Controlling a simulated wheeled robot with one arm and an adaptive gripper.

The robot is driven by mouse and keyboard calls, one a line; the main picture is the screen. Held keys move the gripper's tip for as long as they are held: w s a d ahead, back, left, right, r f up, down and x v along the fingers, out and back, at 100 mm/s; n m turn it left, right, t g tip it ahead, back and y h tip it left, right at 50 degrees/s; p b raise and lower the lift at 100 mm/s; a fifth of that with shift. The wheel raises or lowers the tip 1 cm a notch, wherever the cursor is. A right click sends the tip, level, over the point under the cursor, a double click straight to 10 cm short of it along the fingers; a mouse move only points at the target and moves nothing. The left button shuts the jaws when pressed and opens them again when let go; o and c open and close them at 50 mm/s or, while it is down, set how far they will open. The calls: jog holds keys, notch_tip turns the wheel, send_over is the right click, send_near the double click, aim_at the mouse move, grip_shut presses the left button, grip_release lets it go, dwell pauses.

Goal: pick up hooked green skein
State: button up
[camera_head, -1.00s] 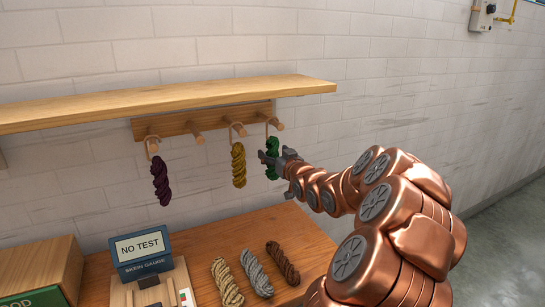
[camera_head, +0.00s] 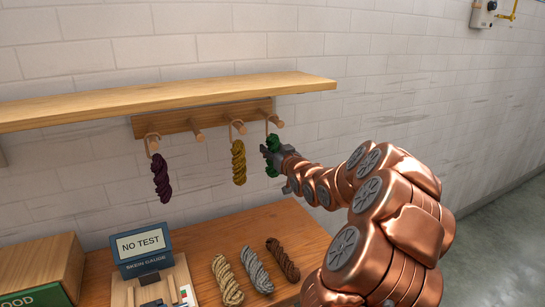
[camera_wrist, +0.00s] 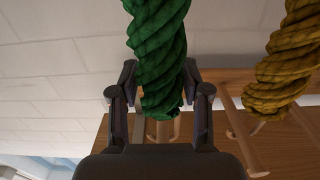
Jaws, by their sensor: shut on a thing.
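The green skein (camera_head: 272,170) hangs by a loop from the rightmost peg (camera_head: 276,121) of the wall rack. In the wrist view the green skein (camera_wrist: 158,55) runs down between the two fingers. My gripper (camera_head: 268,153) is at the skein from the right and hides its middle part in the head view. In the wrist view my gripper (camera_wrist: 160,100) is shut on the green skein, with one finger on each side. The loop still goes up to the peg.
A mustard skein (camera_head: 239,164) hangs close to the left, and a purple skein (camera_head: 161,178) hangs further left. A wooden shelf (camera_head: 180,97) is above the rack. Below, the table (camera_head: 215,240) holds three loose skeins and a skein gauge (camera_head: 142,249).

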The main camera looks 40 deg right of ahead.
aim_at(276, 141)
jog(key=shift+r, duration=0.1)
jog(key=shift+c, duration=0.4)
jog(key=shift+r+b, duration=0.35)
jog(key=shift+r, duration=1.3)
jog(key=b+v, duration=0.2)
jog(key=v, duration=1.6)
jog(key=shift+a, duration=0.2)
jog(key=shift+w+a+b, duration=0.3)
jog(key=shift+a+b, duration=0.45)
jog(key=shift+b, duration=0.05)
jog(key=shift+w+a+b, duration=0.3)
jog(key=shift+a+b, duration=0.45)
jog(key=shift+a, duration=0.05)
